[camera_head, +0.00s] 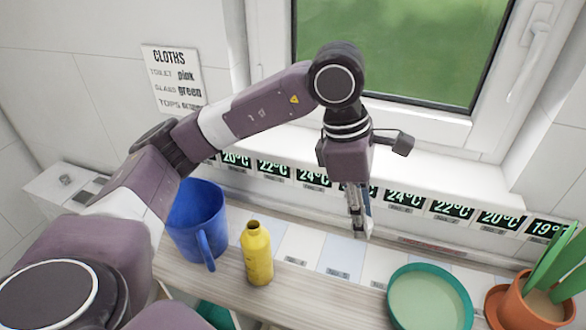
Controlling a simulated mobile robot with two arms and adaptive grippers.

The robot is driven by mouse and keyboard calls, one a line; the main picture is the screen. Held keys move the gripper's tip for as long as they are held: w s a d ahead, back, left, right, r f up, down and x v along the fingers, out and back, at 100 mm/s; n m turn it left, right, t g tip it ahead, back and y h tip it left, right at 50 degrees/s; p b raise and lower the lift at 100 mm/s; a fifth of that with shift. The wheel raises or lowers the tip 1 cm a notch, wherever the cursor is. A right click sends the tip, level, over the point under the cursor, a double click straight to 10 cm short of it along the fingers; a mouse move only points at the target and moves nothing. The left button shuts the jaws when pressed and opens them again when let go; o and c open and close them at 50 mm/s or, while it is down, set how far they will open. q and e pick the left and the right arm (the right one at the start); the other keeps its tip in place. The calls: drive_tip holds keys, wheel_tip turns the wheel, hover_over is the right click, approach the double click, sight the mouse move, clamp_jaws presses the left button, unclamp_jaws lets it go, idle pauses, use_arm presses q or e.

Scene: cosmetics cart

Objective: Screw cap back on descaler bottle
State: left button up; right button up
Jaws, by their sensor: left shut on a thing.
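The yellow descaler bottle (257,256) stands upright on the wooden counter, with its narrow neck open and no cap on it. My left gripper (360,230) hangs with its fingers pointing down, to the right of the bottle and apart from it, in front of the window sill. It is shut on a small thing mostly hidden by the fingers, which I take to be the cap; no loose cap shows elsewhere. My right gripper is not in view.
A blue mug (198,222) stands close on the bottle's left. A green-rimmed bowl (428,297) and a potted plant (527,304) are at the right. A row of temperature displays (403,199) runs along the back. The counter between bottle and bowl is clear.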

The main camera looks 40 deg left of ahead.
use_arm(q)
drive_tip(key=s+a+f+m+g+y, duration=0.1)
drive_tip(key=s+a+f+m+g, duration=0.1)
drive_tip(key=m, duration=0.8)
drive_tip(key=s+a+f+m+g+y, duration=0.1)
drive_tip(key=s+f+m, duration=0.4)
drive_tip(key=m, duration=0.6)
drive_tip(key=shift+s+a+f+m+g+y, duration=0.3)
drive_tip(key=shift+a+f+g+y, duration=0.25)
drive_tip(key=shift+a, duration=0.5)
drive_tip(key=shift+f, duration=0.1)
